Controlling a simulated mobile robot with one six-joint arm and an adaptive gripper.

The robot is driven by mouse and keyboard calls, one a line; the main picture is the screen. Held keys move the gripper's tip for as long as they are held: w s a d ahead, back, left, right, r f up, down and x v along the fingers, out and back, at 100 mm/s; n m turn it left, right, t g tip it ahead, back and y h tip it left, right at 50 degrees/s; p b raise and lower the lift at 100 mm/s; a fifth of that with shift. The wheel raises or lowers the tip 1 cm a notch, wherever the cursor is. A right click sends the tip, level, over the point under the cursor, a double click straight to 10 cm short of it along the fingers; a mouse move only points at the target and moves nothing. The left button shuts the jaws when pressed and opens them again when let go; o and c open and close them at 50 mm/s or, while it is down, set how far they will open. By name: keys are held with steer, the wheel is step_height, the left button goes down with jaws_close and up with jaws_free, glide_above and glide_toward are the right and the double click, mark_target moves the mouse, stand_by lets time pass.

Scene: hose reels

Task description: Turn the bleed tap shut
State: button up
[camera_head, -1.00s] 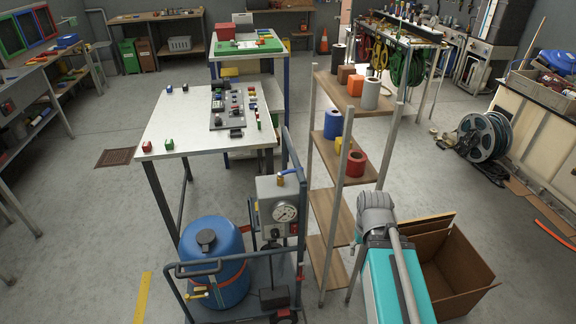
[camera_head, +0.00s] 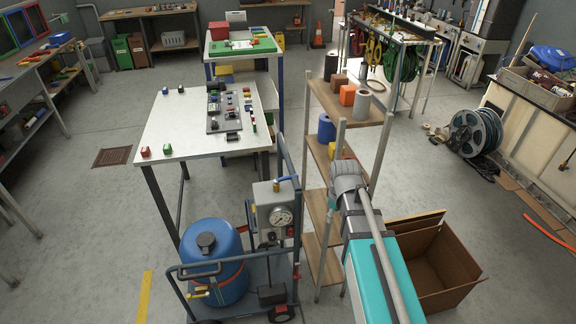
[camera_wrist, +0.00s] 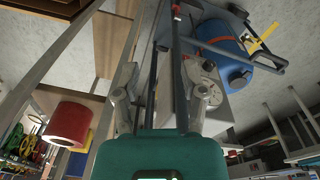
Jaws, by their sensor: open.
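A trolley (camera_head: 235,309) carries a grey box with a round pressure gauge (camera_head: 280,217). A small tap with a blue lever (camera_head: 285,179) sits on top of this box. A red part (camera_head: 290,232) is on the box's side, and a yellow-handled tap (camera_head: 200,294) is low by the blue drum (camera_head: 214,262). I cannot tell for sure which is the bleed tap. My gripper (camera_wrist: 161,90) is open and empty in the wrist view, with the gauge (camera_wrist: 206,69) and trolley rail beyond its fingers.
A wooden shelf rack (camera_head: 330,104) with spools stands right of the trolley, close to my arm. A red spool (camera_wrist: 68,124) shows at left in the wrist view. An open cardboard box (camera_head: 455,262) is at right. A white table (camera_head: 180,118) stands behind the trolley.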

steer(key=w+a+r+n+p, duration=0.7)
steer(key=w+r, duration=0.1)
step_height(320, 180, up, 7)
steer(key=n+t+p, duration=0.1)
steer(key=n+p, duration=0.5)
steer(key=n, duration=0.1)
glide_above(286, 179)
steer(key=s, duration=0.2)
steer(key=shift+d+f+y, duration=0.2)
steer(key=shift+d+y, duration=0.1)
steer(key=shift+d, duration=0.1)
steer(key=shift+f, duration=0.1)
steer(key=w+f+b, duration=0.1)
steer(key=f+b, duration=0.8)
steer(key=w+f+b, duration=0.1)
steer(key=f+b, duration=0.3)
steer(key=b, duration=0.1)
steer(key=shift+w+a+f, duration=0.2)
steer(key=shift+w+a, duration=0.15)
